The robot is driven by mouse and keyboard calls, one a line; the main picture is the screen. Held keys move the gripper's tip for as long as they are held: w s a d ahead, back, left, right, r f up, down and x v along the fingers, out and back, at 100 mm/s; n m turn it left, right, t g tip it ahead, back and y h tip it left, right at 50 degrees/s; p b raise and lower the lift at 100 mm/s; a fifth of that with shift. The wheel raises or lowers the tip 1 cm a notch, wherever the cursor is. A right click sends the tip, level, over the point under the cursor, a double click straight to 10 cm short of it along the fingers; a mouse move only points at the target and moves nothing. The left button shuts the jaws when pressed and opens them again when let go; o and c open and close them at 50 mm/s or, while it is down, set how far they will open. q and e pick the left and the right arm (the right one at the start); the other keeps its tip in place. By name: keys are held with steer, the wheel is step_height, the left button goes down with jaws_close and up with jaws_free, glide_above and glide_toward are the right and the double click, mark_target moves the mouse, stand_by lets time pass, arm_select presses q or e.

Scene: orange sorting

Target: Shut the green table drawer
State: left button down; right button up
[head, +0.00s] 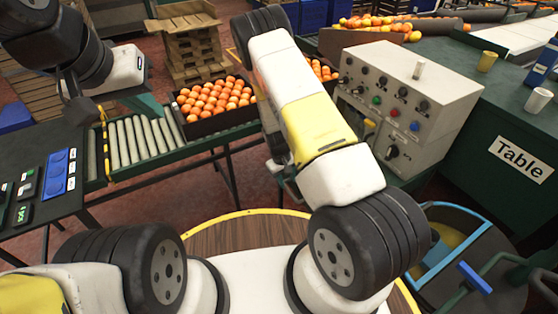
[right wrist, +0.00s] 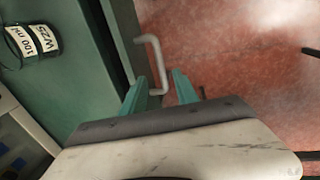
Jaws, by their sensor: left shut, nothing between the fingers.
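The right wrist view shows a green furniture surface with a pale U-shaped handle (right wrist: 157,62) at its edge; I take this strip to be the drawer front (right wrist: 120,38). How far the drawer is out cannot be told. My right gripper (right wrist: 160,82) is open, its teal fingers on either side of the handle's near end; contact cannot be told. In the head view my right arm hides most of that gripper. The green table (head: 480,150) with its "Table" label is at the right. My left gripper (head: 150,106) is shut and empty above the roller conveyor.
A black crate of oranges (head: 215,125) stands at the conveyor (head: 130,145). A grey control box (head: 410,90) with knobs stands beyond my right arm. Red floor (right wrist: 240,60) is open right of the handle.

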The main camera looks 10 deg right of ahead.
mark_target(290, 192)
steer(key=f, duration=0.2)
steer(key=d+f, duration=0.1)
steer(key=f, duration=0.4)
steer(key=shift+w+d+f, duration=0.1)
steer(key=shift+w+d, duration=0.05)
steer(key=shift+w, duration=0.1)
jaws_close()
stand_by(1.1)
